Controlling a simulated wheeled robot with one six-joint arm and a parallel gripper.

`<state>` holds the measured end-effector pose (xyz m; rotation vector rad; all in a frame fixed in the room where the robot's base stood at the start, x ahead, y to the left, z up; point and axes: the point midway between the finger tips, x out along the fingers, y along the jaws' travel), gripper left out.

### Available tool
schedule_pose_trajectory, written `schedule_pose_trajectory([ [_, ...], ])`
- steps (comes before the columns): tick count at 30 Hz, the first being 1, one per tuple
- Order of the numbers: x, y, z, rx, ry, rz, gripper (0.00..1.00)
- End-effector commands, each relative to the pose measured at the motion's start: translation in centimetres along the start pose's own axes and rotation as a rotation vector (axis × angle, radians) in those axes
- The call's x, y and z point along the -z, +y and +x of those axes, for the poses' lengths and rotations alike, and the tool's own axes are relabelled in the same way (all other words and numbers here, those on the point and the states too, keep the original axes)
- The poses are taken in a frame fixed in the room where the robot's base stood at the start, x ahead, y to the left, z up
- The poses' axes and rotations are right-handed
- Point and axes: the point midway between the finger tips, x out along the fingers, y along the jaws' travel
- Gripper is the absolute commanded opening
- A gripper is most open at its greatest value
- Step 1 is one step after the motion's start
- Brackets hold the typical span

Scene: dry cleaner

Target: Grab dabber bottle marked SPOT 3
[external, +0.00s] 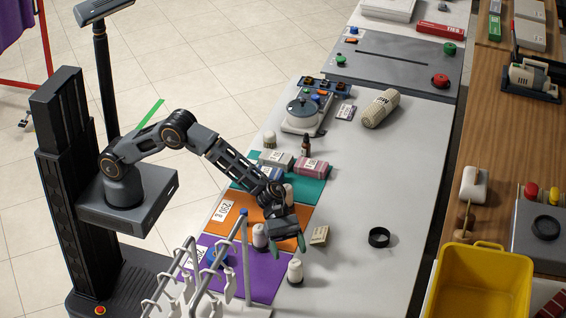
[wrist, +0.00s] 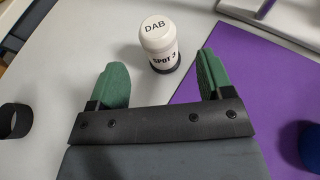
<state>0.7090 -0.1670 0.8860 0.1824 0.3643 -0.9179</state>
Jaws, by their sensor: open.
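The white dabber bottle marked SPOT 3 (wrist: 161,57), with DAB on its round cap, stands upright in the wrist view, just beyond and between my fingertips. A white bottle at the right edge of the purple mat in the external view (external: 295,271) appears to be the same one; its label is too small to read there. My gripper (wrist: 162,64) is open and empty, its green fingers spread either side of the line to the bottle. In the external view my gripper (external: 288,243) hangs low over the counter, behind the bottle.
Similar white bottles stand at the orange mat's near edge (external: 260,236) and beyond my gripper (external: 288,194). A small tan box (external: 320,235) and a black ring (external: 379,237) lie to the right. A white rack (external: 190,285) stands to the left. Counter right of the bottle is clear.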

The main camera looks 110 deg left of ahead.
Motion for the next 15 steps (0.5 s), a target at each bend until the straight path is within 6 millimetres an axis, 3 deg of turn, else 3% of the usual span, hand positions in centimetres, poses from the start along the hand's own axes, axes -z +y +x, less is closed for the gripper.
schedule_pose_trajectory([
  [8, 0.0, 0.0, 1.7, 0.002, 0.000, 0.000, 0.74],
  [15, 0.0, 0.1, 4.9, 0.002, 0.000, 0.000, 0.74],
])
